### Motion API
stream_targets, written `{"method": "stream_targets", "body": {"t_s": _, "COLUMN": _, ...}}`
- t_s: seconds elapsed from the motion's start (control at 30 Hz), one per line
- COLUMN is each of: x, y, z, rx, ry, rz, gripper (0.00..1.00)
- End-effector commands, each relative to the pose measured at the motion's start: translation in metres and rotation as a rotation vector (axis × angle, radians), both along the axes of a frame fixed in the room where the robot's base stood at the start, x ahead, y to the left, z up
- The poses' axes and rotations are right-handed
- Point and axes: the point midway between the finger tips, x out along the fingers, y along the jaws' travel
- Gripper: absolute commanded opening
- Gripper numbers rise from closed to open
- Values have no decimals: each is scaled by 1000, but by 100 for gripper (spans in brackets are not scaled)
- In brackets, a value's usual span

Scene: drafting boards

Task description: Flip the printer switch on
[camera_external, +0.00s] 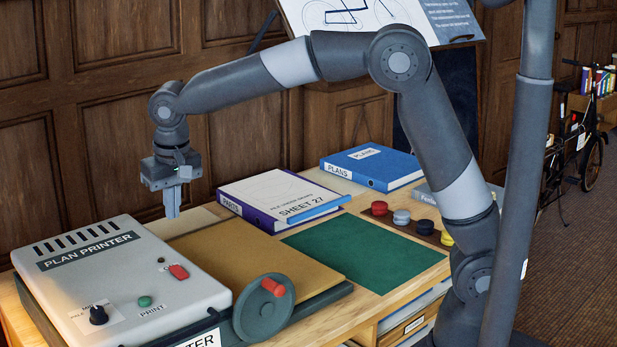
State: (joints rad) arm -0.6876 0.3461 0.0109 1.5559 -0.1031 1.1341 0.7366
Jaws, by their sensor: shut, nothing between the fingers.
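The plan printer (120,285) is a light grey box at the lower left, with a black "PLAN PRINTER" label on its top. A red switch (178,272) sits on the right part of its top face, beside a partly hidden label and a small dark dot. A green PRINT button (144,301) and a black knob (98,315) are nearer the front. My gripper (172,212) points down with its fingers shut and empty. In the picture it is above and behind the switch, apart from it. I cannot tell which way the switch is set.
A grey wheel with a red handle (273,287) stands at the printer's right front. A brown board (250,257), a green mat (365,250), a purple binder (262,190) and a blue binder (372,167) lie on the wooden desk. Several coloured round pieces sit at the right.

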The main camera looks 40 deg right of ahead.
Motion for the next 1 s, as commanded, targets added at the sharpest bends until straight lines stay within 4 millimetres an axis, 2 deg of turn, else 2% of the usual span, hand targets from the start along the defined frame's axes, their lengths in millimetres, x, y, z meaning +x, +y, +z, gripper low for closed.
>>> {"method": "stream_targets", "body": {"t_s": 0.3, "x": 9, "y": 0, "z": -68, "rx": -3, "ry": 3, "rz": 1, "gripper": 0}}
{"method": "stream_targets", "body": {"t_s": 0.5, "x": 14, "y": 0, "z": -102, "rx": -2, "ry": 2, "rz": 0, "gripper": 0}}
{"method": "stream_targets", "body": {"t_s": 0.7, "x": 16, "y": 0, "z": -118, "rx": -1, "ry": 1, "rz": 0, "gripper": 0}}
{"method": "stream_targets", "body": {"t_s": 1.0, "x": 17, "y": 0, "z": -120, "rx": 0, "ry": 0, "rz": 0, "gripper": 0}}
